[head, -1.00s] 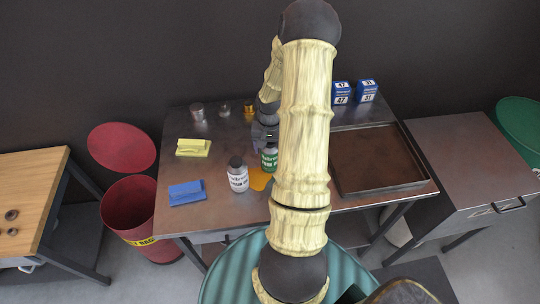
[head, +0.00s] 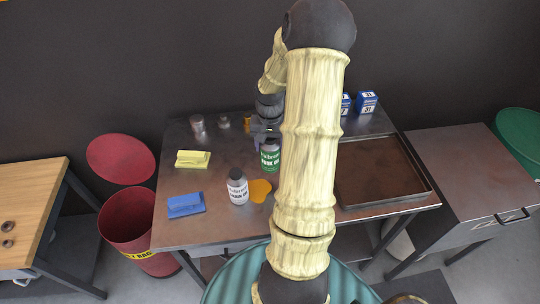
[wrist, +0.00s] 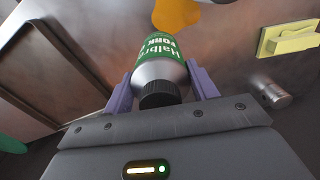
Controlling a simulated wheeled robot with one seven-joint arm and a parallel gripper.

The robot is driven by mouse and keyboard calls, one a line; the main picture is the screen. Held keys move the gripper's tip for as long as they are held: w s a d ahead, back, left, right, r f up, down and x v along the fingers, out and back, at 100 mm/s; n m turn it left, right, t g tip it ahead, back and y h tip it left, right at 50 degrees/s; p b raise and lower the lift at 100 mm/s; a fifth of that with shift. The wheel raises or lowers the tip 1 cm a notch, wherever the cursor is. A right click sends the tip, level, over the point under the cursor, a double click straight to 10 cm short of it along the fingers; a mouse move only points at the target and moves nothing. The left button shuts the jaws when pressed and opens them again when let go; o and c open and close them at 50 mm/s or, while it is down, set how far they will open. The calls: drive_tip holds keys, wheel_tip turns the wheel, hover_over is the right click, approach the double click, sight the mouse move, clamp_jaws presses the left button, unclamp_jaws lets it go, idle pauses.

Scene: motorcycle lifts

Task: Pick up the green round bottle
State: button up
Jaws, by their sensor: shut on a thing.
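The green round bottle (head: 270,157) has a white-lettered green label, a grey shoulder and a black cap. In the wrist view the bottle (wrist: 160,55) sits between the two purple fingers of my gripper (wrist: 161,88), which is shut on it near the shoulder. In the head view my gripper (head: 266,132) is at the bottle's top, partly hidden by my arm. The bottle appears to be a little above the metal table (head: 220,225), beside an orange patch (head: 260,190); the exact gap cannot be told.
A white-labelled bottle (head: 237,186) stands close by on the left. A rimmed tray (head: 382,168) and blue boxes (head: 367,101) are on the right.

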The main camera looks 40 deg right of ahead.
drive_tip(key=shift+r, duration=1.5)
